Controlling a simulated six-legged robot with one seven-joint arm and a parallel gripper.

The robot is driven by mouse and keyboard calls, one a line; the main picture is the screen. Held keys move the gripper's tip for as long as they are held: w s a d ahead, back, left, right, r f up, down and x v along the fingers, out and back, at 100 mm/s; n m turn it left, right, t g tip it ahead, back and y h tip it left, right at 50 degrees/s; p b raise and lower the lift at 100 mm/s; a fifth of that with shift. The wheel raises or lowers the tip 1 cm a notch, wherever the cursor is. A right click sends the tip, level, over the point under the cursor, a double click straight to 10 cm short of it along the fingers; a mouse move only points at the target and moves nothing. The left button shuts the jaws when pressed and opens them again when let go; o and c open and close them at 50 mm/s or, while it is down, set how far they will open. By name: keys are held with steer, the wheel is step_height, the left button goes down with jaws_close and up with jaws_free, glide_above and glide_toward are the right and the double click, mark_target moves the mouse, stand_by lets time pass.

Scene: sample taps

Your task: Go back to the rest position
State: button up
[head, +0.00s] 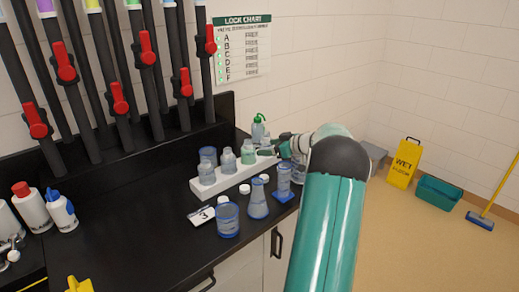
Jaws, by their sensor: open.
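My gripper (270,147) is at the right end of a white rack (228,179), small and partly hidden by my teal arm. Its jaws are open, and I see nothing held in them. It is close to the green-tinted bottle (248,154) in the rack; I cannot tell whether they touch. Two clear bottles (228,162) stand to the left in the same rack. Several black pipes with red tap handles (118,98) rise at the back left.
Blue-rimmed glassware, a beaker (228,221) and a flask (258,200), stands in front of the rack on the black counter (140,230). A green-topped wash bottle (258,129) is behind. A yellow wet-floor sign (404,163) and teal bin (437,193) stand on open floor, right.

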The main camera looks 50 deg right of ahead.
steer(key=shift+s+d+r, duration=0.1)
steer(key=shift+s+r, duration=0.1)
steer(key=shift+s, duration=0.4)
